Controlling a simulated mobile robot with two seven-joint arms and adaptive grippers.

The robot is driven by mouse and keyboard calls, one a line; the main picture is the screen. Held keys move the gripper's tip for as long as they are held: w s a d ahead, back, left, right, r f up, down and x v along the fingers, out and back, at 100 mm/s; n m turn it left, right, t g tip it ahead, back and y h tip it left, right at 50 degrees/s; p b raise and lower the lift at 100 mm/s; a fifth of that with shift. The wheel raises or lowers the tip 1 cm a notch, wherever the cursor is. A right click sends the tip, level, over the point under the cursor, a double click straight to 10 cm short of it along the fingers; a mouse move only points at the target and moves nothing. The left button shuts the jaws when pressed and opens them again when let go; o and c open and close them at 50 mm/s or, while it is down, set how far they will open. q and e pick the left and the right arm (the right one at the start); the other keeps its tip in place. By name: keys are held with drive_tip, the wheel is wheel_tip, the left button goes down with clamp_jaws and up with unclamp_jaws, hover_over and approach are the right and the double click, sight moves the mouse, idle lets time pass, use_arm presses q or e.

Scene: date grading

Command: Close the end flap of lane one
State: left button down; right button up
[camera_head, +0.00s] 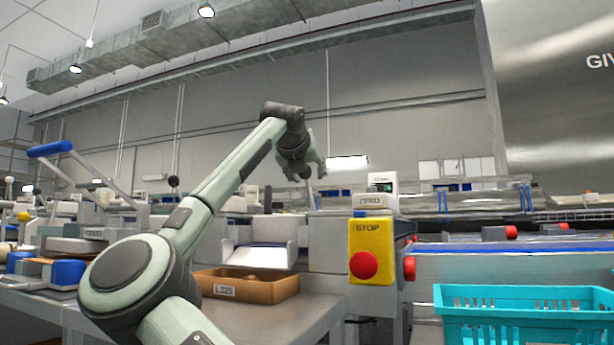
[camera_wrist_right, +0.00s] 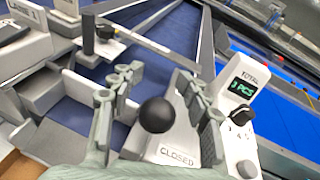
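In the right wrist view a round black knob (camera_wrist_right: 157,115) stands over a pale plate (camera_wrist_right: 178,150) marked CLOSED. My right gripper (camera_wrist_right: 158,118) is open, with one finger on each side of the knob. A gap shows between the knob and both fingers; whether the knob lies at fingertip depth I cannot tell. Blue lane surface (camera_wrist_right: 150,72) shows behind the fingers. In the head view my right gripper (camera_head: 312,172) is raised above the lane ends and points down; the knob is hidden there. I cannot make out the flap itself with certainty. My left gripper is not in view.
A counter (camera_wrist_right: 240,88) reading 3 PCS stands close beside the right finger. A yellow STOP box (camera_head: 372,240), a cardboard box (camera_head: 240,288) below a white chute (camera_head: 262,257), and a turquoise crate (camera_head: 520,300) stand in front. Another black-knobbed lever (camera_wrist_right: 104,32) is farther back.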

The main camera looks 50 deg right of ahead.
drive_tip(key=shift+f, duration=0.1)
drive_tip(key=v, duration=1.2)
idle(0.4)
